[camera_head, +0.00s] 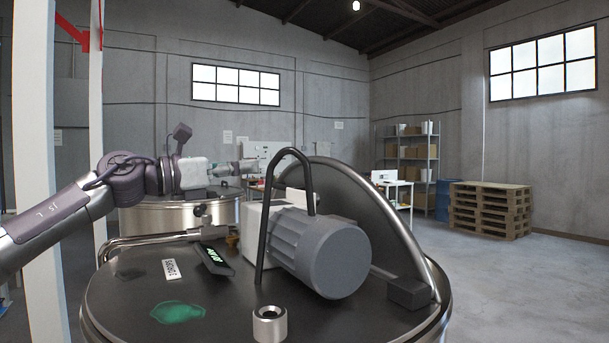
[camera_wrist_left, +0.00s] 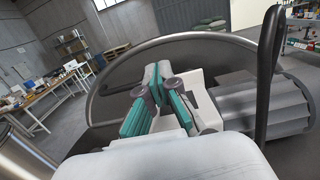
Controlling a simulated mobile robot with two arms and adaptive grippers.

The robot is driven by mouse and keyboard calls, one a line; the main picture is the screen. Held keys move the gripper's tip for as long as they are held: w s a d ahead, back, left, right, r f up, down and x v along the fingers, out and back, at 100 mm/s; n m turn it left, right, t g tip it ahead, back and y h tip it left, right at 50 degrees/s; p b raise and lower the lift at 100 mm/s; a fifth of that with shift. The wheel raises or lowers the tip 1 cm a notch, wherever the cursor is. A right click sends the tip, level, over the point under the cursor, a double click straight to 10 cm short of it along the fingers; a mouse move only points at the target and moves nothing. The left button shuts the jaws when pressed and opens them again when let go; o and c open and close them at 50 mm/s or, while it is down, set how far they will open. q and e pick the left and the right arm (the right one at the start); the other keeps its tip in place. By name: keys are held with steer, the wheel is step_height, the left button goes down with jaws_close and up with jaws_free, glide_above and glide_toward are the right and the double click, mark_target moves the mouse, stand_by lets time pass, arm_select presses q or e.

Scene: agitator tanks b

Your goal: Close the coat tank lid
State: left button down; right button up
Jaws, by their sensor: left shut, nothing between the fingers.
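The nearer steel tank (camera_head: 240,315) has a dark top. Its half-round lid (camera_head: 350,197) stands raised behind the grey motor (camera_head: 325,255), which hides part of it. The lid's curved rim (camera_wrist_left: 185,37) also shows in the left wrist view, arching behind my fingers. My left gripper (camera_head: 250,167) reaches in from the left above the tanks, left of the raised lid and apart from it in the head view. In the left wrist view, my left gripper (camera_wrist_left: 157,76) has its teal-padded fingers together, with nothing held. My right gripper is not in view.
A black bent bar (camera_head: 265,225) arches over the motor. A small dark display (camera_head: 214,259) and a metal fitting (camera_head: 269,323) stand on the tank top. A second tank (camera_head: 180,217) stands behind. Pallets (camera_head: 490,210) and open floor lie to the right.

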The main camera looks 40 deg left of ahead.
arm_select(q)
steer(key=p, duration=0.4)
glide_toward(318, 159)
steer(key=shift+r+p+x, duration=0.2)
steer(key=shift+p+x, duration=0.8)
steer(key=shift+p, duration=0.05)
steer(key=p+x, duration=0.3)
steer(key=shift+w+d+p, duration=0.15)
steer(key=shift+w+p, duration=0.1)
steer(key=shift+p, duration=0.05)
steer(key=shift+w+d+f+p, duration=0.1)
steer(key=shift+w+d+p, duration=0.05)
steer(key=shift+w+p, duration=0.4)
steer(key=shift+w, duration=0.3)
steer(key=shift+d, duration=0.1)
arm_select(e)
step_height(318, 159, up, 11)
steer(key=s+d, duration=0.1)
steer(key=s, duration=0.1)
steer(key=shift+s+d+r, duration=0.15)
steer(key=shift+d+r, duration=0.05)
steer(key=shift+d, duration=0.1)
arm_select(q)
steer(key=shift+p, duration=0.3)
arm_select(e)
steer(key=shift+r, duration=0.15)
